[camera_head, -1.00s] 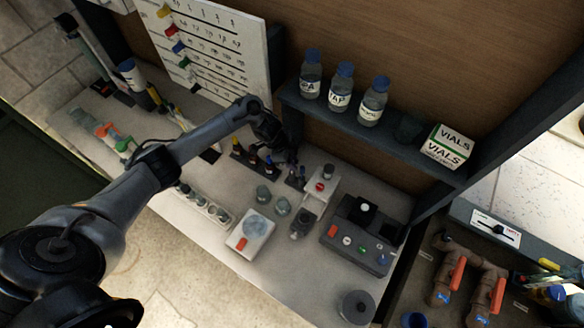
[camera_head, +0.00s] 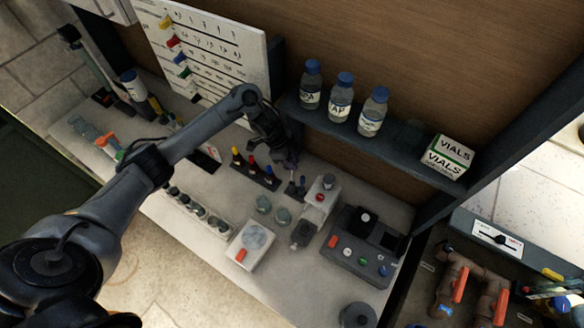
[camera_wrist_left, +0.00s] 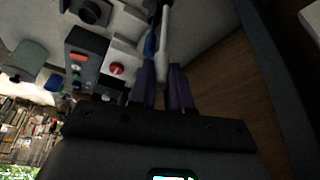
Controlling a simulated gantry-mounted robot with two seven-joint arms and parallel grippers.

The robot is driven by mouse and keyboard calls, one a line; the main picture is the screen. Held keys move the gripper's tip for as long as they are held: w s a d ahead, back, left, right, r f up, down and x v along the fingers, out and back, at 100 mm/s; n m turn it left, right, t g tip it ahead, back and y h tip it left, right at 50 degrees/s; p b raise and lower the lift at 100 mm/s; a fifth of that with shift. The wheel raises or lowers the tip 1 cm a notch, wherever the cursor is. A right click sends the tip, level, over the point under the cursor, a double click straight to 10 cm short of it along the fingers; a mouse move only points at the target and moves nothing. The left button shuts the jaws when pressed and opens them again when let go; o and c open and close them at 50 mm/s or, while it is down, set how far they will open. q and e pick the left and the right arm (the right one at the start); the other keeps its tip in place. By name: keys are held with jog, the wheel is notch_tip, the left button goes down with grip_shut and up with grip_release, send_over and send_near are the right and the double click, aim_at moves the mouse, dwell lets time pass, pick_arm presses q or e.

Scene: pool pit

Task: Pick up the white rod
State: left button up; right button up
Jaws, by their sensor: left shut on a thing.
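The white rod (camera_wrist_left: 164,42) shows in the left wrist view as a pale shaft between the two purple-grey fingers of my left gripper (camera_wrist_left: 164,88). The gripper is shut on it. A blue rod (camera_wrist_left: 151,42) stands close beside it. In the head view my left gripper (camera_head: 290,162) points down above a small dark holder (camera_head: 295,189) with blue-tipped sticks. The white rod is too small to make out there. I cannot tell whether its lower end is clear of the holder. My right gripper is not in view.
A rack with yellow, red and blue tops (camera_head: 255,172) stands left of the holder. A white device with a red button (camera_head: 320,197) and a dark control box (camera_head: 358,245) stand to the right. Labelled bottles (camera_head: 340,98) and a vials box (camera_head: 447,157) sit on the shelf above.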

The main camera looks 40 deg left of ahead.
pick_arm(q)
notch_tip(320, 180, up, 21)
jog(key=p, duration=0.3)
jog(key=shift+p, duration=0.35)
jog(key=shift+f, duration=0.15)
jog(key=shift+o, duration=1.4)
grip_shut()
